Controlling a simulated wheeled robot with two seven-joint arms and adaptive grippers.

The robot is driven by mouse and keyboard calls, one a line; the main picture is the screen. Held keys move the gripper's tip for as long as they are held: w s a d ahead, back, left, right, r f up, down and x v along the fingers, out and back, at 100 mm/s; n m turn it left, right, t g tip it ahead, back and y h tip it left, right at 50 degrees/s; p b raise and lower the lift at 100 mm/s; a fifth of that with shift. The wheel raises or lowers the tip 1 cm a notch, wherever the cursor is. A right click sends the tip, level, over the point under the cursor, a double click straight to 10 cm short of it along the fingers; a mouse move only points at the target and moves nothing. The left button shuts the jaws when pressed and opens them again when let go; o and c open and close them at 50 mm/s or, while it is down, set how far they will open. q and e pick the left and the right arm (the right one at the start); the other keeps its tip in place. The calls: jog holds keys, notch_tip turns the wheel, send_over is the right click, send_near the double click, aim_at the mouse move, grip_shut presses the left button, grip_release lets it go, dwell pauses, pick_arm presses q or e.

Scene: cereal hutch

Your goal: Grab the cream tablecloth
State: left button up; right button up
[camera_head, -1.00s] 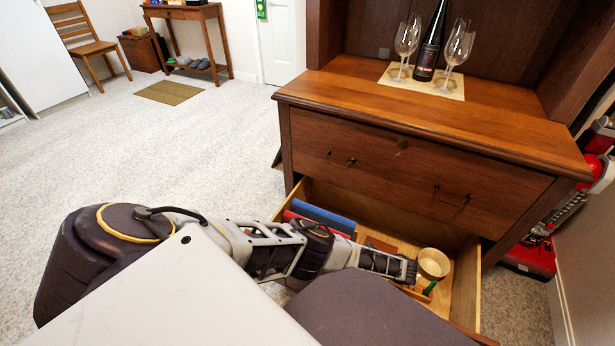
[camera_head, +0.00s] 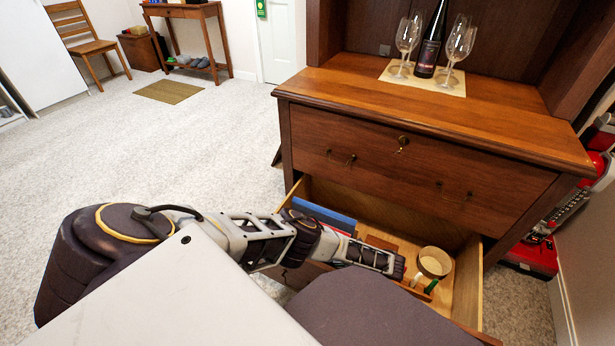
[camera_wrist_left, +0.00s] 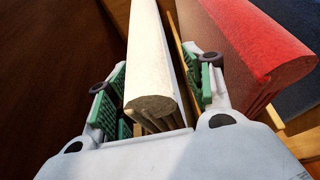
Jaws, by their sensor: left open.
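The cream tablecloth (camera_wrist_left: 152,50) is a folded, rounded bundle in the left wrist view, lying lengthwise up the picture. My left gripper (camera_wrist_left: 155,82) is open, with one green-padded finger on each side of the tablecloth's near end. A gap shows at the left finger; the right finger is close to the cloth, and I cannot tell if it touches. In the head view my left arm reaches into the open drawer and hides the gripper and the cream cloth. My right gripper is not in view.
A red folded cloth (camera_wrist_left: 245,45) lies right of the cream one, with a blue cloth (camera_head: 325,219) beyond. Glasses and a bottle (camera_head: 430,45) stand on the hutch top.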

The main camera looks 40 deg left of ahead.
pick_arm(q)
jog(key=shift+s+a+f, duration=0.15)
jog(key=shift+a+f, duration=0.1)
jog(key=shift+a, duration=0.3)
grip_shut()
